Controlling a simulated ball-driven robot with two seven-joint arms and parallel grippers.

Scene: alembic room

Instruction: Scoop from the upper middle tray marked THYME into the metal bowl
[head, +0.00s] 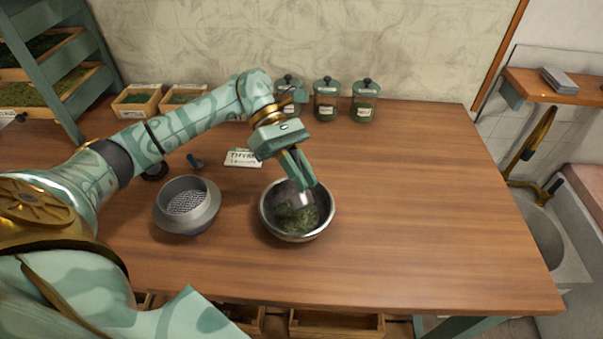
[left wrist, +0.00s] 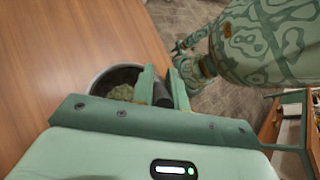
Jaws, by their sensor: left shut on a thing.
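The metal bowl (head: 325,220) stands on the table with green herb in it; it also shows in the left wrist view (left wrist: 97,84). My left gripper (head: 302,182) is over the bowl, pointing down, shut on a scoop (head: 300,197). The scoop's dark handle (left wrist: 163,96) sits between the fingers in the left wrist view. Its lower end is in or just above the bowl, and I cannot tell whether it touches the herb or carries any. Herb trays (head: 45,92) sit in a rack at the far left, cut by the picture edge; no THYME label is readable on them.
A grey sieve (head: 187,204) stands left of the bowl, with a lettered card (head: 243,157) behind it. Several lidded jars (head: 327,100) and small wooden boxes (head: 136,100) line the back. The table's right side (head: 420,200) is clear. My patterned body shows in the left wrist view.

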